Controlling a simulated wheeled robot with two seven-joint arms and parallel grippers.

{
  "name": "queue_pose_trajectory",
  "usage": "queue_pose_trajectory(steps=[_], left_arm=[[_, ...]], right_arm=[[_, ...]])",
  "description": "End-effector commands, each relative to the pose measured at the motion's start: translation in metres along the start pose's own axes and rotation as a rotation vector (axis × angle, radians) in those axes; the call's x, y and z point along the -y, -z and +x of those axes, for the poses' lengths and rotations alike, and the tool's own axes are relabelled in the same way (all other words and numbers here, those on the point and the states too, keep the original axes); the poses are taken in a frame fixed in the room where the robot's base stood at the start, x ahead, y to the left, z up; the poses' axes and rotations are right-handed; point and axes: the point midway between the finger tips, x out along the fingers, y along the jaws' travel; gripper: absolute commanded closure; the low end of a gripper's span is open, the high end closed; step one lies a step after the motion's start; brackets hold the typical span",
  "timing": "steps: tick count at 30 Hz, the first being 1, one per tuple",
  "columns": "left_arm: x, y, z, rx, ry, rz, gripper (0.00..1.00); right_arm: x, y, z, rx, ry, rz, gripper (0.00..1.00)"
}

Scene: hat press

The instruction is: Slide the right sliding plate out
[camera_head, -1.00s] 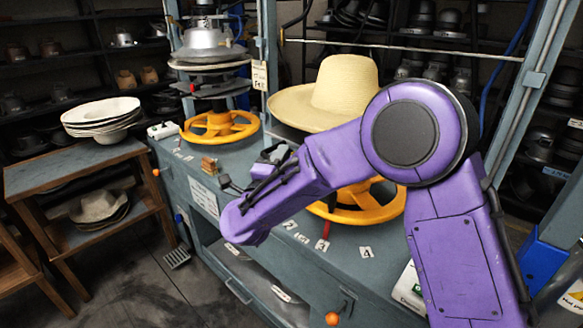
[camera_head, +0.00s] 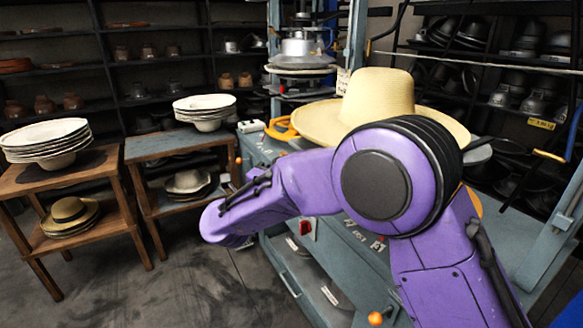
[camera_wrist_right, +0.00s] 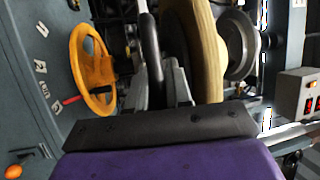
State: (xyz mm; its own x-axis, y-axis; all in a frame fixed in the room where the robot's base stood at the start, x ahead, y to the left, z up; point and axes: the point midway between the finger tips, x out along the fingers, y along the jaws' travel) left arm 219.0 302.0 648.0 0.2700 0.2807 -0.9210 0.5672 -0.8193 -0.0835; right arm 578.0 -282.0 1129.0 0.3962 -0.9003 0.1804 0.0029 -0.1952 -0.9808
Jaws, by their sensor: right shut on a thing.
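A straw hat (camera_head: 378,102) with a wide brim sits at the press on the right side of the bench. The right sliding plate is mostly hidden beneath the hat and behind my purple right arm in the head view. In the right wrist view the hat's brim (camera_wrist_right: 207,50) stands close beside my right gripper (camera_wrist_right: 158,84). That gripper is shut on a dark bar (camera_wrist_right: 151,50), which looks like a handle; where it joins the plate is unclear. My right gripper is hidden in the head view. My left gripper is out of view.
A yellow handwheel (camera_wrist_right: 92,65) is near the gripper. A second press (camera_head: 302,58) stands to the left. A control box with switches (camera_wrist_right: 312,95) shows on the right. Floor in front is clear.

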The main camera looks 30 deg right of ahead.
Motion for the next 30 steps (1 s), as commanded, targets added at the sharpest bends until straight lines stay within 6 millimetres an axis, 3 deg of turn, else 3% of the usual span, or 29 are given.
queue_pose_trajectory(steps=[12,13,14,23,26,30], left_arm=[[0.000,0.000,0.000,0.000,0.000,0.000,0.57],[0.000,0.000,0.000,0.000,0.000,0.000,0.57],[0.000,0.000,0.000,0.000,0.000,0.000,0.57],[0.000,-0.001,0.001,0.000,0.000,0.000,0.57],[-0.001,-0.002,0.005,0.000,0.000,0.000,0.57],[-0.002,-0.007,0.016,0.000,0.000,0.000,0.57]], right_arm=[[-0.002,0.000,-0.004,0.002,-0.003,-0.004,1.00],[-0.002,0.000,-0.004,0.002,-0.003,-0.004,0.71],[-0.002,0.000,-0.004,0.002,-0.003,-0.004,0.61],[-0.001,0.002,-0.003,-0.003,-0.001,-0.002,0.60],[-0.002,0.001,-0.014,-0.001,0.000,-0.001,0.60],[-0.004,0.000,-0.047,0.002,0.003,-0.001,0.60]])
